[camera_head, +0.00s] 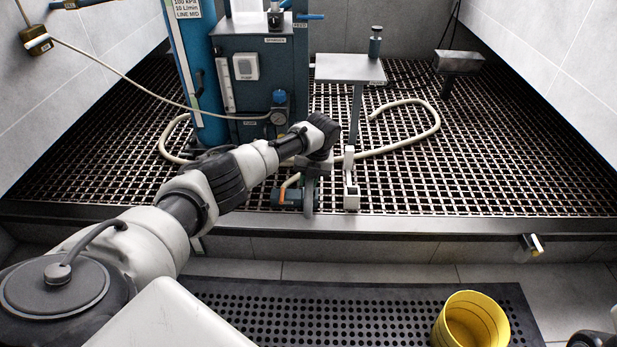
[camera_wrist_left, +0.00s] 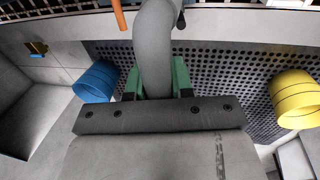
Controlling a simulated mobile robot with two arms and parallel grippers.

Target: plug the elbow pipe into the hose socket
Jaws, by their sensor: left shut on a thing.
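The grey elbow pipe (camera_wrist_left: 156,45) curves up and away between the green fingers of my left gripper (camera_wrist_left: 157,82) in the left wrist view. The gripper is shut on it. In the head view my left gripper (camera_head: 314,168) is over the front of the grating, and the grey pipe (camera_head: 309,197) hangs below it. A blue fitting with an orange lever (camera_head: 289,196) is right beside the pipe on the left; I cannot tell if they touch. I cannot clearly make out the hose socket.
A white clamp-like post (camera_head: 351,184) stands close to the right of the pipe. A cream hose (camera_head: 428,133) loops over the grating behind. The blue machine cabinet (camera_head: 252,85) stands at the back. A yellow bucket (camera_head: 471,322) and, in the wrist view, a blue bucket (camera_wrist_left: 95,82) are on the floor.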

